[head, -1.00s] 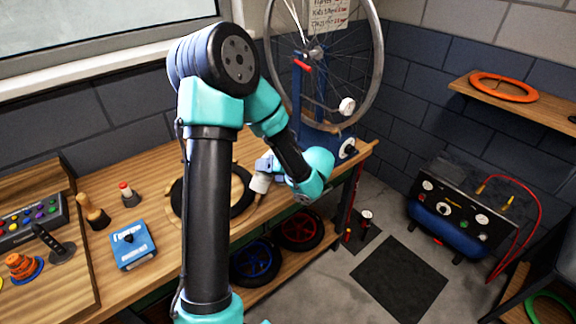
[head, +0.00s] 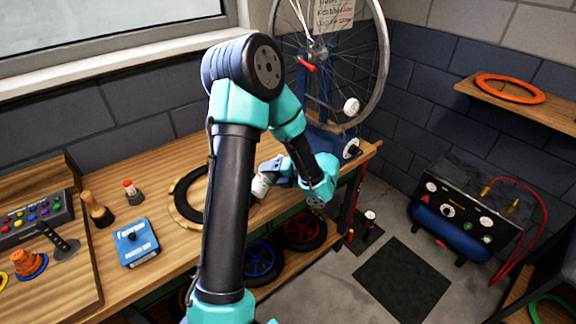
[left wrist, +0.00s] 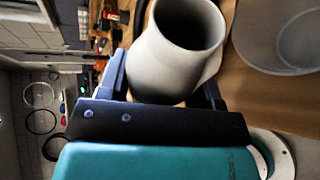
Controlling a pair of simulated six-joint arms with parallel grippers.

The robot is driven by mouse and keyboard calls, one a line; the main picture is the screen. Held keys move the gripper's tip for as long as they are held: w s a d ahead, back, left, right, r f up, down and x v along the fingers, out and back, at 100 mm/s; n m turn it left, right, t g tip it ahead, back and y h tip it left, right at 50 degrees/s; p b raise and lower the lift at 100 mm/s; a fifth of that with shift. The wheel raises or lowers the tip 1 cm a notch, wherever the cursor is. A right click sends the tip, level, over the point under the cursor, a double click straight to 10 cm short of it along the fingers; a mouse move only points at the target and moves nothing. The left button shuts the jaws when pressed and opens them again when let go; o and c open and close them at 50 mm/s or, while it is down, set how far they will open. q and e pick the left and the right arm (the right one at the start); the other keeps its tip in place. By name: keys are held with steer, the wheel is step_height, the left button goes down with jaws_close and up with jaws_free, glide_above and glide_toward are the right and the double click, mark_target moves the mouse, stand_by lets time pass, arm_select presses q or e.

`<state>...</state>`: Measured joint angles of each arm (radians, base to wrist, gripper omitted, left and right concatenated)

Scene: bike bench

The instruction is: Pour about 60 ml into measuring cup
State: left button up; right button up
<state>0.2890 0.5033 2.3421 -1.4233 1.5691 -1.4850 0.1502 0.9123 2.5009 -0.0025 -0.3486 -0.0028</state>
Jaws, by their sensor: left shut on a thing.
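My left gripper (head: 270,176) is shut on a pale grey, round-mouthed vessel (left wrist: 172,62). In the left wrist view both fingers lie around its body, and its open mouth shows at the top. In the head view only a small whitish part of the vessel (head: 261,187) shows, above the bench by the dark ring. A translucent, wide, cup-like container (left wrist: 297,42) stands at the right of the left wrist view, apart from the vessel; I cannot read any marks on it. My arm hides that part of the bench in the head view. My right gripper is not in view.
On the wooden bench (head: 150,185) are a blue box (head: 137,243), a dark ring (head: 188,192), a brush (head: 97,210) and a red-capped bottle (head: 132,192). A bicycle wheel on a stand (head: 325,90) rises behind my gripper. Bare bench lies around the box.

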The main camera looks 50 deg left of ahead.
arm_select(q)
steer(key=shift+w+r+m+g, duration=0.4)
steer(key=shift+r+m+g, duration=0.1)
steer(key=shift+m, duration=0.1)
stand_by(0.8)
steer(key=shift+w+r+m+g, duration=0.1)
steer(key=shift+r+m+g, duration=0.4)
steer(key=shift+r+m, duration=0.1)
stand_by(1.0)
steer(key=shift+w+a+f+m+y, duration=0.2)
steer(key=shift+m+y, duration=0.1)
steer(key=shift+m, duration=0.2)
stand_by(2.1)
steer(key=shift+d+r+n, duration=0.1)
steer(key=shift+r+n, duration=0.1)
steer(key=shift+n, duration=0.2)
steer(key=shift+s+f+n+t, duration=0.3)
steer(key=shift+f+n+t, duration=0.3)
steer(key=shift+f+n, duration=0.25)
steer(key=shift+s+f+n, duration=0.15)
steer(key=shift+s+n, duration=0.05)
steer(key=shift+n, duration=0.15)
steer(key=shift+s, duration=0.1)
steer(key=shift+r+n+t, duration=0.25)
steer(key=shift+n+t, duration=0.35)
steer(key=shift+t, duration=0.2)
